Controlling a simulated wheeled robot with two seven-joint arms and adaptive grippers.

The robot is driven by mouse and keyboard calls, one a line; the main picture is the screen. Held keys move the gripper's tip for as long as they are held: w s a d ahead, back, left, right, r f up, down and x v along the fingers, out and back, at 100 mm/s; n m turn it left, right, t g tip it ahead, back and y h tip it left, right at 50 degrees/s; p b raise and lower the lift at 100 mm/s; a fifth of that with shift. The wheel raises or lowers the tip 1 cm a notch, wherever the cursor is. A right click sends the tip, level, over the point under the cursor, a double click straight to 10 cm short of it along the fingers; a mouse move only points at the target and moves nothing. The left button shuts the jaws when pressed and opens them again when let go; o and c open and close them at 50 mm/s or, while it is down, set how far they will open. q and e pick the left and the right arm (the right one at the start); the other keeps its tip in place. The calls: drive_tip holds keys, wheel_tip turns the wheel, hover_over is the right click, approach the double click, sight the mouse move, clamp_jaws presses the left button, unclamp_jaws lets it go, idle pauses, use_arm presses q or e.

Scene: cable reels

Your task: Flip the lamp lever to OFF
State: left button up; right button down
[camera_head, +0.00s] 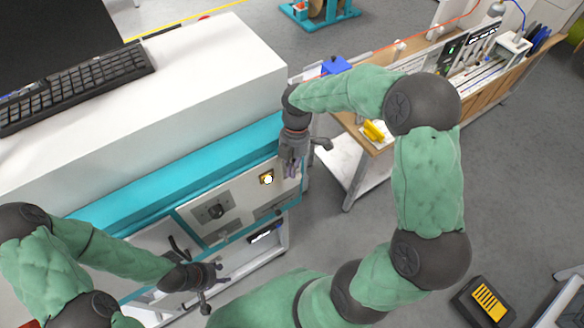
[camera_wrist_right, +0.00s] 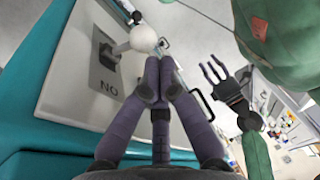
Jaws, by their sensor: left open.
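The right wrist view shows a grey plate (camera_wrist_right: 103,75) lettered "NO", ON seen upside down. A white ball (camera_wrist_right: 143,38) stands out beside its dark switch (camera_wrist_right: 107,52); I cannot tell whether it belongs to that switch. My right gripper (camera_head: 291,170) is beside the bright ball, fingertips together and empty (camera_wrist_right: 160,85). The ball shows just beyond the fingertips; contact is unclear. My left gripper (camera_head: 212,275) is open and empty, low before the cabinet.
The white cabinet top (camera_head: 190,85) bears a black keyboard (camera_head: 75,88). A teal band (camera_head: 190,170) runs above the front panel. A wooden workbench (camera_head: 375,140) with tools stands to the right. Grey floor is free around a black and yellow object (camera_head: 485,300).

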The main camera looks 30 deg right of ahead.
idle(0.3)
use_arm(q)
drive_tip(key=shift+s+f+b, duration=0.1)
drive_tip(key=shift+f+b, duration=0.45)
use_arm(e)
drive_tip(key=shift+s+f+t, duration=0.15)
drive_tip(key=shift+s+t, duration=0.1)
drive_tip(key=shift+t, duration=0.15)
use_arm(q)
drive_tip(key=shift+f+b, duration=0.35)
use_arm(e)
drive_tip(key=shift+f, duration=0.1)
